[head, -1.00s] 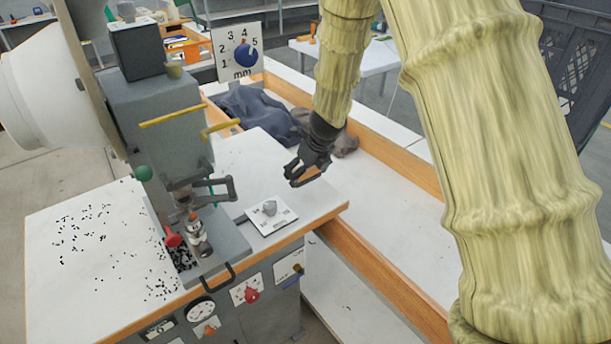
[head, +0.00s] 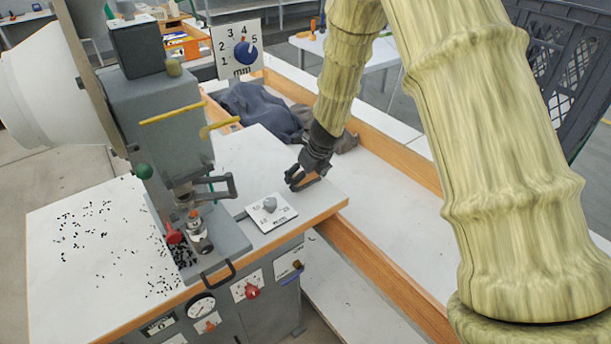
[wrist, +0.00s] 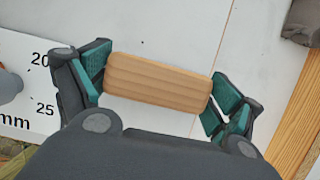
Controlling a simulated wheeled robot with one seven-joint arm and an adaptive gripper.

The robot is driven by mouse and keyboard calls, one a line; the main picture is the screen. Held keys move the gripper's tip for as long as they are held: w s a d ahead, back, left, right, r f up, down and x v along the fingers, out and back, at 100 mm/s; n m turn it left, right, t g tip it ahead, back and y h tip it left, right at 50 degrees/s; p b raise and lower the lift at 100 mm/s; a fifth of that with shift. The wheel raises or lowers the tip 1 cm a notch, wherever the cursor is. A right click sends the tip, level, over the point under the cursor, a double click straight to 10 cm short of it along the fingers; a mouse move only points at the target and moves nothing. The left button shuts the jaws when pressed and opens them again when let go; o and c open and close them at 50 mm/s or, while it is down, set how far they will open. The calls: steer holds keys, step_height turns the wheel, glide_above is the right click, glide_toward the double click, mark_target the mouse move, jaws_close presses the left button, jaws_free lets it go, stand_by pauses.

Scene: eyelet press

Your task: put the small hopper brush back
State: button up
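The small hopper brush appears as a light wooden block with lengthwise grooves in the wrist view (wrist: 158,83). It lies crosswise between the green pads of my gripper (wrist: 160,90), and its two ends meet the pads on both sides. No bristles show from this angle. In the head view my gripper (head: 305,181) is low over the right part of the press table, just right of the small white dial plate (head: 272,221). The brush is too small and too covered by the fingers to make out clearly there.
The grey eyelet press (head: 165,125) stands left of my gripper, with yellow bars and a red knob. Black eyelets are scattered on the white tabletop (head: 60,210). Dark cloth (head: 262,112) lies behind. A wooden-edged bench (head: 385,205) with bare surface runs to the right.

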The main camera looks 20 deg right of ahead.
steer(key=shift+r, duration=0.1)
stand_by(0.3)
steer(key=v, duration=1.2)
steer(key=shift+w+r, duration=0.1)
steer(key=s+f+n+g+p, duration=0.1)
steer(key=s+f, duration=0.2)
steer(key=s+d+f+n+p, duration=0.1)
steer(key=s+f+n, duration=0.1)
steer(key=s+f, duration=0.1)
steer(key=s+f+n+g+h+p, duration=0.1)
steer(key=s+f, duration=0.1)
steer(key=f, duration=0.1)
steer(key=shift+s+d+f+n+g+p, duration=0.1)
steer(key=shift+s+d+n+g+p, duration=0.2)
steer(key=shift+s+d+p, duration=0.1)
steer(key=s+d+f+n+g+h, duration=0.25)
steer(key=s+f+n, duration=0.85)
steer(key=s+f, duration=0.55)
steer(key=s+a+f+n+y+b, duration=0.1)
steer(key=s+a+f+n+b, duration=0.1)
steer(key=s+f+n, duration=0.4)
steer(key=s+a+f+n+b, duration=0.1)
steer(key=s+a+f+n, duration=0.2)
steer(key=s+f+n, duration=0.3)
steer(key=s+n, duration=0.3)
steer(key=s, duration=0.3)
steer(key=shift+s+a+y+b, duration=0.15)
steer(key=shift+a+y+b, duration=0.1)
steer(key=shift+y+b, duration=0.15)
